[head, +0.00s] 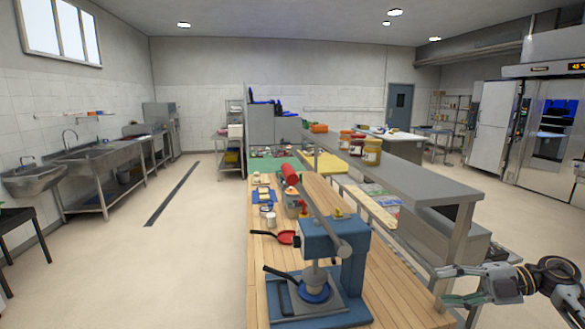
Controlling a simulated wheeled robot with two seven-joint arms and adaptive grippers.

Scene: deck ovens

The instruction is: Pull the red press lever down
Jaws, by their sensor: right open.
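A blue press (322,240) stands on the near end of the wooden worktop. Its grey lever bar runs from the top of the press up and away, ending in a red grip, the red press lever (290,174). The lever is raised, its grip higher than the press head. Below the head is a round blue and grey plate (314,291) on the press base. My right gripper (448,286) is at the lower right, open and empty, its fingers pointing left. It is to the right of the press, well apart from the lever. My left gripper is not in view.
A grey raised shelf (400,172) with jars runs along the worktop's right side, its near post (458,240) between the press and my right gripper. A red pan (287,237), a white cup and boards lie behind the press. The floor to the left is clear.

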